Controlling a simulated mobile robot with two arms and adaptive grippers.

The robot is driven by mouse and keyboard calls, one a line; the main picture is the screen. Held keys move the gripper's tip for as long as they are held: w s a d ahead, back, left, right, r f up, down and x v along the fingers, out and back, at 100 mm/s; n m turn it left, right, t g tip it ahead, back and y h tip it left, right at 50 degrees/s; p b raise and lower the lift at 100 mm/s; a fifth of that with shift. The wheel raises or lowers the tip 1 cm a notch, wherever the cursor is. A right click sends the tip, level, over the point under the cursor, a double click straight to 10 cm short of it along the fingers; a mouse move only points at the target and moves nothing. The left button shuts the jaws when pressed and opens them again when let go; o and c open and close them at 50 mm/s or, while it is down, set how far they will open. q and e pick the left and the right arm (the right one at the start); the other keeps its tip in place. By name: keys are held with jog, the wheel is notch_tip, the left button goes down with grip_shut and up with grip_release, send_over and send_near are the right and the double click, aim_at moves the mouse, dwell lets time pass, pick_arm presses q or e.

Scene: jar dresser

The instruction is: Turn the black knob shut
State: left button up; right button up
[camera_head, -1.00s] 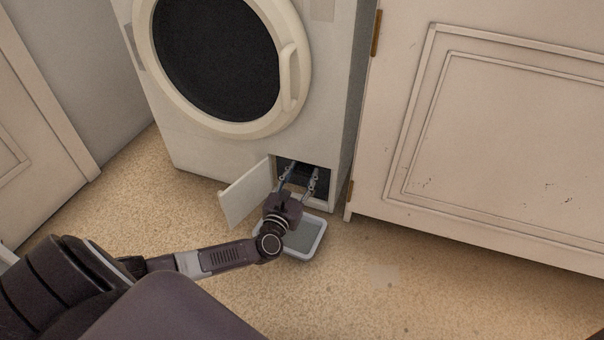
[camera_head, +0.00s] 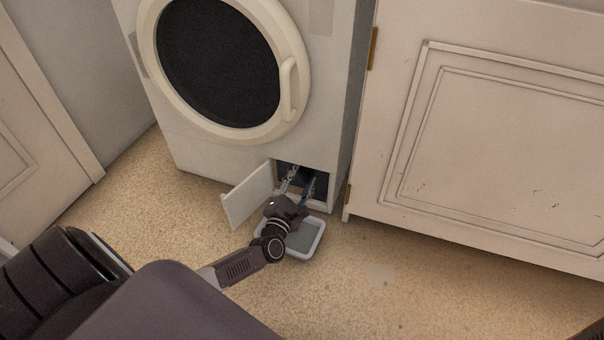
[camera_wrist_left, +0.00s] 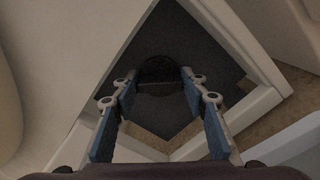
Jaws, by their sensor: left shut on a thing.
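The black knob (camera_wrist_left: 158,72) sits in the dark recess (camera_wrist_left: 180,35) low on the front of the white washing machine (camera_head: 215,150). In the left wrist view the knob is between the fingertips of my left gripper (camera_wrist_left: 157,80), which is shut on it. The knob shows dark against a dark background, so its exact turn is hard to read. In the head view my left gripper (camera_head: 303,177) reaches into the recess, and its fingers hide the knob. My right gripper is not in view.
A small flap door (camera_head: 247,195) hangs open left of the recess. A shallow grey tray (camera_head: 311,252) lies on the floor below my left wrist. A cream cabinet (camera_head: 480,140) stands close on the right. Bare floor (camera_head: 420,300) lies in front.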

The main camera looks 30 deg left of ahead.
pick_arm(q)
jog(key=m+p, duration=0.1)
jog(key=m, duration=0.2)
jog(key=shift+m, duration=0.4)
jog(key=m+p, duration=0.1)
jog(key=m, duration=0.3)
jog(key=shift+d+f, duration=0.1)
jog(key=shift+m+p, duration=0.35)
jog(key=shift+m, duration=0.05)
jog(key=o, duration=1.2)
jog(key=shift+c, duration=0.2)
jog(key=v, duration=1.2)
